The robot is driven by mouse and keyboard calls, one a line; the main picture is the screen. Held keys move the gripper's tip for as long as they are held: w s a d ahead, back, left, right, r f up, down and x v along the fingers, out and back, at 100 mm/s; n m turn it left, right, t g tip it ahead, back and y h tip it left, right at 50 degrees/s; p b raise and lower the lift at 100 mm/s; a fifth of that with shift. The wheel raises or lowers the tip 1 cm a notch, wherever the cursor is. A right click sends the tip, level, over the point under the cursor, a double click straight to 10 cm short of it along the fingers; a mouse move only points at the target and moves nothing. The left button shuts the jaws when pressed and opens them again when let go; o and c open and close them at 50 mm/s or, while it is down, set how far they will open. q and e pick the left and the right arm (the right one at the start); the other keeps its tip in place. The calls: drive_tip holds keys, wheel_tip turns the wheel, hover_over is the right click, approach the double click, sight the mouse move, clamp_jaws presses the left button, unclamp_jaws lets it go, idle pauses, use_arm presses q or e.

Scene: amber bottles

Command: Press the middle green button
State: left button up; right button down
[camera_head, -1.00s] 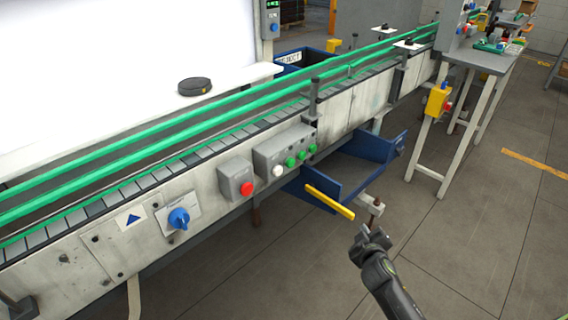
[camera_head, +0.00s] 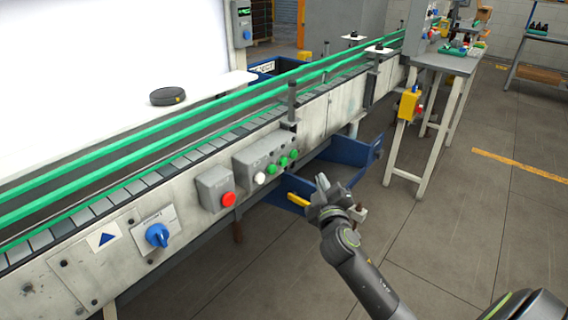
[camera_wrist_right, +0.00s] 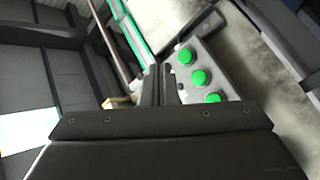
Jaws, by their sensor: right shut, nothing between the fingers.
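A grey button box (camera_head: 248,158) on the conveyor's front side carries one white button (camera_head: 259,178) and three green buttons in a row. The middle green button (camera_head: 283,161) sits between the other two. In the right wrist view the three green buttons show on the box, with the middle one (camera_wrist_right: 199,77) just right of the fingers. My right gripper (camera_head: 321,183) is shut and empty, right of and below the box in the head view, apart from it. Its dark fingers (camera_wrist_right: 162,72) also show together in the wrist view. My left gripper is not in view.
A red button (camera_head: 228,199) on its own grey box and a blue rotary switch (camera_head: 157,235) sit left of the button box. A blue bin (camera_head: 345,152) with a yellow edge is under the conveyor, close behind my right gripper. Open floor lies to the right.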

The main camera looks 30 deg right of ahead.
sight(283, 161)
drive_tip(key=w+a+b, duration=0.2)
drive_tip(key=w+a, duration=0.1)
drive_tip(key=w, duration=0.5)
drive_tip(key=shift+a, duration=0.2)
idle(0.8)
idle(1.0)
drive_tip(key=shift+w, duration=0.1)
drive_tip(key=shift+w+a, duration=0.15)
drive_tip(key=shift+w, duration=0.2)
